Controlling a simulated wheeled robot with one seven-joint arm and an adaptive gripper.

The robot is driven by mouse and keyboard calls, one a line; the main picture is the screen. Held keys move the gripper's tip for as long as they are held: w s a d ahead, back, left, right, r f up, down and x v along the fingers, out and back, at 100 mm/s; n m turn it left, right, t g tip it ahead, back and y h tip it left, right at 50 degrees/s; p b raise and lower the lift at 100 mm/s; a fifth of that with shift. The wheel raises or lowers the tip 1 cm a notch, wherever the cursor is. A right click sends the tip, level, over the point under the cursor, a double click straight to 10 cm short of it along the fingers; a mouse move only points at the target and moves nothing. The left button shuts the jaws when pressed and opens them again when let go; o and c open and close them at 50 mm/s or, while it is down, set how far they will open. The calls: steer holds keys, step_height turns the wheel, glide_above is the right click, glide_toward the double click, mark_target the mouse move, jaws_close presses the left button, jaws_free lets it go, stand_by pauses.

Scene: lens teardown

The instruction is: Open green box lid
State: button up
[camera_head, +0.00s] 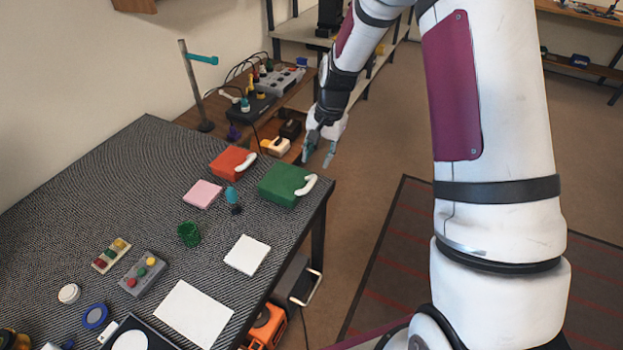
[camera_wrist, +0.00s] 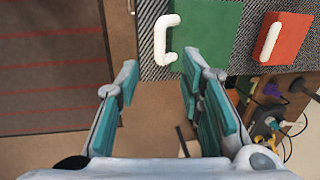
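The green box (camera_head: 281,184) sits near the right edge of the dark patterned table, its lid shut. Its white handle (camera_head: 306,185) is on the side facing the table's edge. In the wrist view, the green box (camera_wrist: 209,30) is at the top, with its white handle (camera_wrist: 163,40) at its left end. My gripper (camera_head: 318,163) is beyond the table's edge, just behind and to the right of the box. In the wrist view, my gripper (camera_wrist: 158,78) has its fingers spread with nothing between them. It is apart from the handle.
A red box (camera_head: 230,161) with a white handle stands left of the green box. A pink block (camera_head: 203,194), a green cup (camera_head: 189,233) and a white square (camera_head: 247,254) lie nearby. A cluttered bench (camera_head: 262,103) is behind. Open floor (camera_head: 372,150) lies right of the table.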

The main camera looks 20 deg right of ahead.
mark_target(311, 183)
steer(key=f, duration=0.3)
steer(key=w+a+f, duration=0.1)
steer(key=f, duration=0.6)
steer(key=shift+w+a+f, duration=0.15)
steer(key=shift+a, duration=0.05)
steer(key=shift+c, duration=0.6)
jaws_close()
